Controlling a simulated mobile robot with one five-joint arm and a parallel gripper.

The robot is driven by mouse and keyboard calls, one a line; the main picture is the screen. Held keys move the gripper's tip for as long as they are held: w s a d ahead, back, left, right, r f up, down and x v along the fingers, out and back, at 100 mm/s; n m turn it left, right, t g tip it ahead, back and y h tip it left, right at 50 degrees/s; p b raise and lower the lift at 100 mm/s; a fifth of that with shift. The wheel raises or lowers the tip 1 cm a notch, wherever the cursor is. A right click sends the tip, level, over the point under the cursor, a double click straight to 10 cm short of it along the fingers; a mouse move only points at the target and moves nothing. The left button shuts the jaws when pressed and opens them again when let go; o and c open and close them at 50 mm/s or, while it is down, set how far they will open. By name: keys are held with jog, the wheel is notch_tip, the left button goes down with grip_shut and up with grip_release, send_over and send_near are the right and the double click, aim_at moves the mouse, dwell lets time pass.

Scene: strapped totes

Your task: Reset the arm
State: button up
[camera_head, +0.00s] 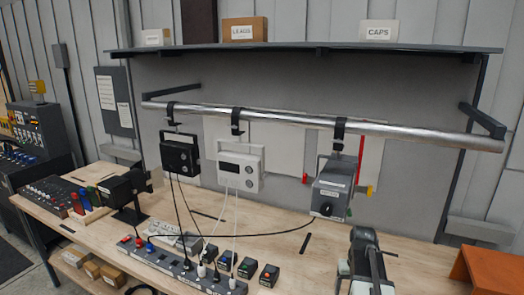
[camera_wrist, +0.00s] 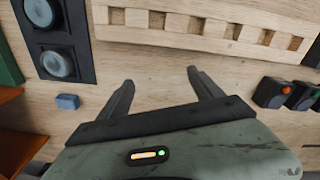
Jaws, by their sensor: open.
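My gripper (camera_wrist: 160,78) shows in the wrist view with its two dark fingers spread apart and nothing between them. Bare pale wood shows between and beyond the fingertips. In the head view my arm (camera_head: 366,262) stands at the front right, over the wooden bench; its fingers cannot be made out there. The grey box with a dark knob (camera_head: 331,190) hangs behind and to the left of the arm, apart from it.
A metal rail (camera_head: 300,121) crosses above the bench, with a black box (camera_head: 180,156) and a white box (camera_head: 238,170) hanging from it. Cables run to a power strip (camera_head: 180,268). An orange box (camera_head: 488,268) is at right. A small blue block (camera_wrist: 67,101) lies left of my fingers.

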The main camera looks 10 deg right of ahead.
jog(key=a+n, duration=0.3)
jog(key=a, duration=2.3)
notch_tip(320, 180, down, 8)
jog(key=s+a+b, duration=0.1)
jog(key=s+b, duration=0.1)
jog(key=b, duration=0.5)
jog(key=shift+s+a+r, duration=0.25)
jog(key=shift+a, duration=0.1)
